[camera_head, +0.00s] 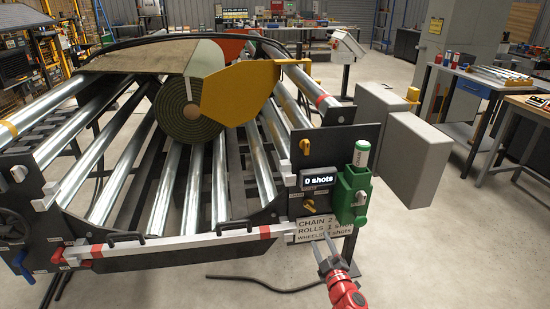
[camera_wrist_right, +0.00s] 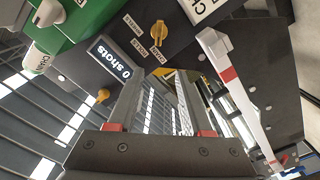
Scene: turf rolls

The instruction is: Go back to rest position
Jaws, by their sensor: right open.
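My right gripper (camera_head: 326,243) is in the lower middle of the head view, at the end of my red arm. Its two fingers are apart with nothing between them. They point at the front right corner of the roller machine, just below or in front of the label plate (camera_head: 316,227); whether they touch it I cannot tell. In the right wrist view the open fingers (camera_wrist_right: 158,82) point toward the dark control panel, with its "0 shots" display (camera_wrist_right: 115,60) and a yellow knob (camera_wrist_right: 158,32). My left gripper is not in view.
A green turf roll (camera_head: 188,108) lies on the machine's metal rollers (camera_head: 160,185) beside a yellow plate (camera_head: 240,92). A green holder (camera_head: 351,195) with a green-and-white bottle (camera_head: 361,153) is on the panel. Workbenches (camera_head: 480,85) stand at the right. Floor at lower right is clear.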

